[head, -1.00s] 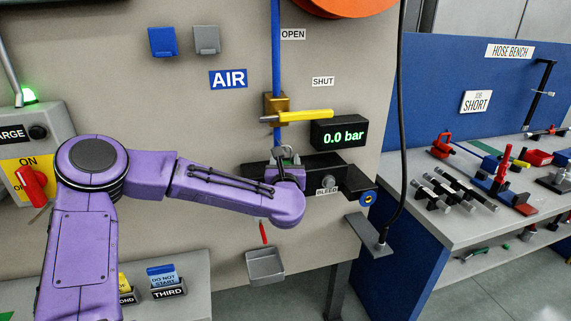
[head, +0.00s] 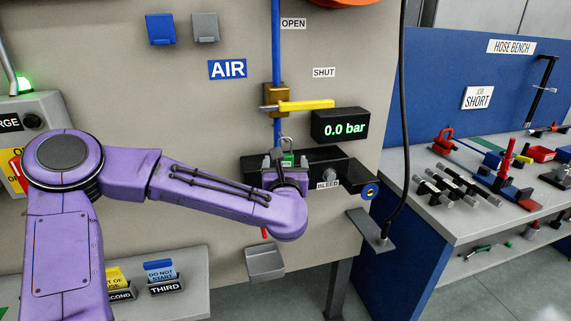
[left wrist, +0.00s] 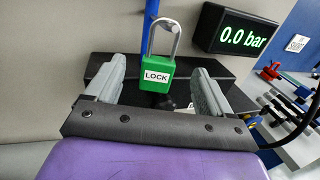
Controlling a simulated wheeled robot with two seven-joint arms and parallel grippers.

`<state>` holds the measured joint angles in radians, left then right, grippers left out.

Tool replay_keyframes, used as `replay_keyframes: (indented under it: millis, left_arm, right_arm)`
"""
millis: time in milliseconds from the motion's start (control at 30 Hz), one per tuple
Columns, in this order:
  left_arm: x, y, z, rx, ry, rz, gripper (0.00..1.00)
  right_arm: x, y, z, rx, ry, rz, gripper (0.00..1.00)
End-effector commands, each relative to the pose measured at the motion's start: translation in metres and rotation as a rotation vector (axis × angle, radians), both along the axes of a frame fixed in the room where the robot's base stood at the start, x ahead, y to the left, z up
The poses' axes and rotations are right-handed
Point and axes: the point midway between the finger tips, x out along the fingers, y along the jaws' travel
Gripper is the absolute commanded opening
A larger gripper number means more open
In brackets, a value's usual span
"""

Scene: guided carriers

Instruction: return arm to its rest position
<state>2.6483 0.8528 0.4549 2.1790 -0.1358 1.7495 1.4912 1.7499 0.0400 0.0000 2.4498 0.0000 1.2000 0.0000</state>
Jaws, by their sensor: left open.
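My left arm is purple and reaches in from the left in the head view. Its gripper (head: 287,161) is in front of the black block (head: 325,168) on the panel, below the yellow valve handle (head: 306,105). In the left wrist view the two grey fingers (left wrist: 158,88) stand apart. A green padlock labelled LOCK (left wrist: 157,76) shows between and beyond them, its shackle up. The padlock also shows small in the head view (head: 288,159). The fingers do not appear to touch it. My right gripper is not in view.
The pressure display (head: 340,126) reads 0.0 bar. A grey tray (head: 265,262) and a grey bracket (head: 370,229) with a black hose stick out below. Card holders stand on a shelf (head: 190,290) at lower left. The hose bench (head: 450,215) with tools is at the right.

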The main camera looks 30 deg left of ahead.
Motion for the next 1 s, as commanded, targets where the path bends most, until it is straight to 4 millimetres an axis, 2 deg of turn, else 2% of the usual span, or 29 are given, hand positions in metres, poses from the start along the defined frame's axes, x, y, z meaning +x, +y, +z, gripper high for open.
replay_keyframes:
  millis: [33, 200, 533, 633, 667, 700, 733, 800, 867, 900, 967, 1000]
  left_arm:
    - [-0.01, -0.008, -0.005, 0.0, -0.005, -0.004, 0.83]
    - [-0.032, -0.023, -0.002, 0.001, -0.003, -0.002, 0.83]
    - [-0.038, -0.027, 0.001, 0.022, 0.014, -0.001, 0.83]
    - [-0.033, -0.034, 0.001, 0.192, 0.12, -0.047, 0.83]
    - [-0.031, -0.039, -0.001, 0.286, 0.179, -0.077, 0.83]
    - [-0.029, -0.047, -0.01, 0.451, 0.283, -0.128, 0.83]
    - [-0.026, -0.056, -0.03, 0.613, 0.389, -0.179, 0.83]
    - [-0.027, -0.074, -0.102, 0.965, 0.645, -0.317, 0.83]
    - [-0.035, -0.082, -0.156, 1.184, 0.807, -0.428, 0.83]
    - [-0.044, -0.086, -0.192, 1.312, 0.904, -0.504, 0.83]
    - [-0.063, -0.09, -0.245, 1.491, 1.034, -0.629, 0.83]
    - [-0.078, -0.091, -0.279, 1.599, 1.109, -0.716, 0.83]
  right_arm:
    - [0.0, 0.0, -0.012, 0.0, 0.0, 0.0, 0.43]
    - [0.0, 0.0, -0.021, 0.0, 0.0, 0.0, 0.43]
    - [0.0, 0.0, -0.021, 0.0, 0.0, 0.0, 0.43]
    - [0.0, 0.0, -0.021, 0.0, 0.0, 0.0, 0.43]
    - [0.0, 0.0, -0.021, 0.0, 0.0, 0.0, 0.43]
    - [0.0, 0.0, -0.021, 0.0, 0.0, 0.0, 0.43]
    - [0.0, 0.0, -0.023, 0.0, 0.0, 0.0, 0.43]
    - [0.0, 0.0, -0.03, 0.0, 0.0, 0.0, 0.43]
    - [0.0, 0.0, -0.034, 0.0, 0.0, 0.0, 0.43]
    - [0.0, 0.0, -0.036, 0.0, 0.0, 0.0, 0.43]
    - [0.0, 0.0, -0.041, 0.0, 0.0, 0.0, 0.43]
    - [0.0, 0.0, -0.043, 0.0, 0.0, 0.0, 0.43]
